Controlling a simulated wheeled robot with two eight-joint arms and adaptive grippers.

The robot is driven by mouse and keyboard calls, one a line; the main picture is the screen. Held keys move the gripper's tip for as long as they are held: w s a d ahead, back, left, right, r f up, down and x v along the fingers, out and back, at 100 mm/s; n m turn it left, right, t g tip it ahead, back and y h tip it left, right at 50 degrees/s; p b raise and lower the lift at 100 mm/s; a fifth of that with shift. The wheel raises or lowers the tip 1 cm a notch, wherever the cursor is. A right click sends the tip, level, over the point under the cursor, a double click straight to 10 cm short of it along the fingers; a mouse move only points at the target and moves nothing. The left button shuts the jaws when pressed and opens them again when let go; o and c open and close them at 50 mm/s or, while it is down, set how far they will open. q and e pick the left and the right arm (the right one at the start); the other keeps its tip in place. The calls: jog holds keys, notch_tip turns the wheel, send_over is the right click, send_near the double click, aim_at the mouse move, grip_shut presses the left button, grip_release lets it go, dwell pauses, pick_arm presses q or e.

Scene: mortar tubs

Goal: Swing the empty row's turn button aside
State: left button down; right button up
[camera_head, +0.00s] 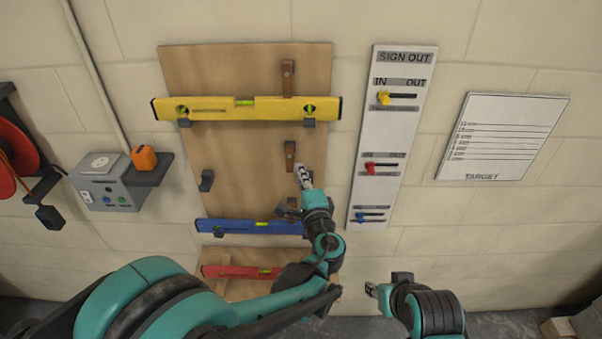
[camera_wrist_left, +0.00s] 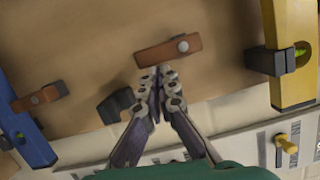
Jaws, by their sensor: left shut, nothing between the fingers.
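The empty row's turn button is a brown wooden bar (camera_head: 290,157) on the board, standing upright in the head view between the yellow and blue levels. In the left wrist view the turn button (camera_wrist_left: 168,50) lies just beyond my fingertips, with a pale pivot screw at its right end. My left gripper (camera_head: 302,175) is shut and empty, its tips close by the button's lower end; in the wrist view (camera_wrist_left: 160,78) I cannot tell whether they touch it. The row's left hook (camera_head: 206,180) is bare. My right gripper (camera_head: 372,290) is low at right, its jaws too small to read.
A yellow level (camera_head: 215,109) sits above, under its own turn button (camera_head: 288,78). A blue level (camera_head: 240,226) and a red level (camera_head: 235,272) sit below. A sign-out board (camera_head: 378,205) hangs at right. A grey box (camera_head: 106,184) is at left.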

aim_at(288, 169)
pick_arm(q)
jog(key=shift+a+f, duration=0.1)
jog(key=shift+a, duration=0.05)
jog(key=a+m+b, duration=0.1)
jog(key=m, duration=0.1)
jog(key=m+t+b, duration=0.1)
jog(key=m, duration=0.2)
jog(key=a+f+m+b, duration=0.1)
jog(key=m+b, duration=0.1)
jog(key=shift+a+m+t+h, duration=0.3)
jog(key=a+m+h, duration=0.1)
jog(key=m, duration=0.2)
jog(key=a+r+m+t+h, duration=0.1)
jog(key=m, duration=0.2)
jog(key=a+m+h+b, duration=0.1)
jog(key=m, duration=0.3)
jog(key=shift+r, duration=0.2)
jog(key=shift+a+r, duration=0.1)
